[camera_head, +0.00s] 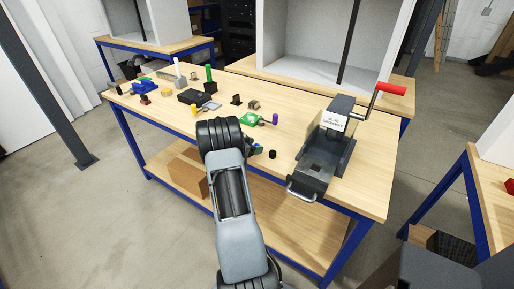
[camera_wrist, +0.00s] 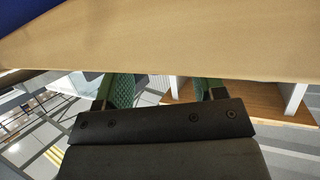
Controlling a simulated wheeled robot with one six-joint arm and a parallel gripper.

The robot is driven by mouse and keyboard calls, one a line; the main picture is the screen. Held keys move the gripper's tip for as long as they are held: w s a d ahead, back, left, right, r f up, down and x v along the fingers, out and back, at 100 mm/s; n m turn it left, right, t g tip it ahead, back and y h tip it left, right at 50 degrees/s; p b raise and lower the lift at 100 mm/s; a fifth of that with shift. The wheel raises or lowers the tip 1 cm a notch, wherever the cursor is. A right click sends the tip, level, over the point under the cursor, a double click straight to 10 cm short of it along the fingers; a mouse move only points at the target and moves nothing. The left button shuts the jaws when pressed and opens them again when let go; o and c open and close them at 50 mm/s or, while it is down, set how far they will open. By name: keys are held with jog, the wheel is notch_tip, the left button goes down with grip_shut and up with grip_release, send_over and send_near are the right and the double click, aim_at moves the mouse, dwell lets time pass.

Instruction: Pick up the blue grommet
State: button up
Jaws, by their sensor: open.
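My gripper (camera_head: 257,149) shows only partly in the head view, at the front edge of the workbench (camera_head: 367,191), mostly hidden by my arm. In the wrist view my gripper (camera_wrist: 166,89) has its two green-padded fingers well apart with nothing between them. A blue object (camera_head: 145,87) lies at the far left of the bench, well away from my gripper; I cannot tell whether it is a grommet. A grey device (camera_head: 325,150) with a red-handled crank stands on the right of the bench. Its white label (camera_head: 334,121) seems to read "BLUE GROMMET".
Near my gripper are a small black cylinder (camera_head: 272,154), a purple cylinder (camera_head: 275,119) and a green part (camera_head: 250,120). A black box (camera_head: 194,96) and several small parts crowd the bench's left half. The bench edge (camera_wrist: 170,73) crosses the wrist view close to the fingers.

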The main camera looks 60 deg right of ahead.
jog(key=c, duration=1)
jog(key=shift+r, duration=0.15)
